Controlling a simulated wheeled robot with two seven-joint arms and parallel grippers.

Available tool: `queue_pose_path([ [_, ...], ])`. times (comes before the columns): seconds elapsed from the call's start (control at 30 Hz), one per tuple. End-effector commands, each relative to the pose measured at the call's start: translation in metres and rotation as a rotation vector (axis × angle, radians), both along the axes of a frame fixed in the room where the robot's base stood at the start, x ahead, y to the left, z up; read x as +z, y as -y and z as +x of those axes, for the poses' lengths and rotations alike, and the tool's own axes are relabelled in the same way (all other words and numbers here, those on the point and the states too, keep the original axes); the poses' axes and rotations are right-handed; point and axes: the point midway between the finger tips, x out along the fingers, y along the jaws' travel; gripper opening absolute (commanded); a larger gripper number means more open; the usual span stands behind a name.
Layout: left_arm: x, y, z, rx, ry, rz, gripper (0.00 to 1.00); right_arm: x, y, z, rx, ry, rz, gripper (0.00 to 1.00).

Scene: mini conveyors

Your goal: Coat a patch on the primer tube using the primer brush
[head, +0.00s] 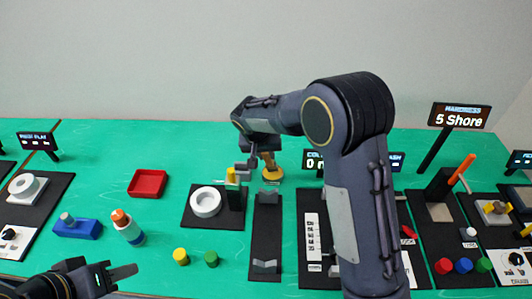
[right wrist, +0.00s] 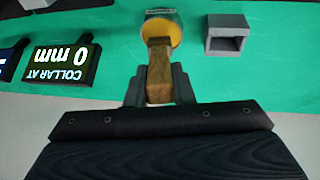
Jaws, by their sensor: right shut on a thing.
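My right gripper (right wrist: 159,92) is shut on a wooden handle, which I take for the primer brush (right wrist: 159,68). The handle's far end is at a round yellow pot or base (right wrist: 174,32); I cannot tell whether it is inside or only over it. In the head view the brush (head: 267,160) and yellow base (head: 272,174) show beyond my right arm, which hides part of that area. I cannot tell for sure which thing is the primer tube; a white ring-shaped piece (head: 206,203) sits on a black plate. My left gripper (head: 122,272) looks open and empty, low at the left.
A grey hollow block (right wrist: 228,35) stands beside the yellow base. A black strip with grey V-supports (head: 265,230) lies in front. A red tray (head: 148,183), an orange-capped bottle (head: 128,228), and yellow (head: 181,256) and green (head: 211,258) pegs are on the green table.

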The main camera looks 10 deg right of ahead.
Motion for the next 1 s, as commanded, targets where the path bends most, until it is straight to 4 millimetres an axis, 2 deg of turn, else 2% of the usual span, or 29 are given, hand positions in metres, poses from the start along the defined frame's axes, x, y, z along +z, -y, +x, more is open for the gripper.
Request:
queue_pose_path([
  [1.0,-0.0087,0.0000,0.0000,0.000,0.000,0.000,0.36,-0.0092,0.0000,0.0000,0.000,0.000,0.000,0.00],
])
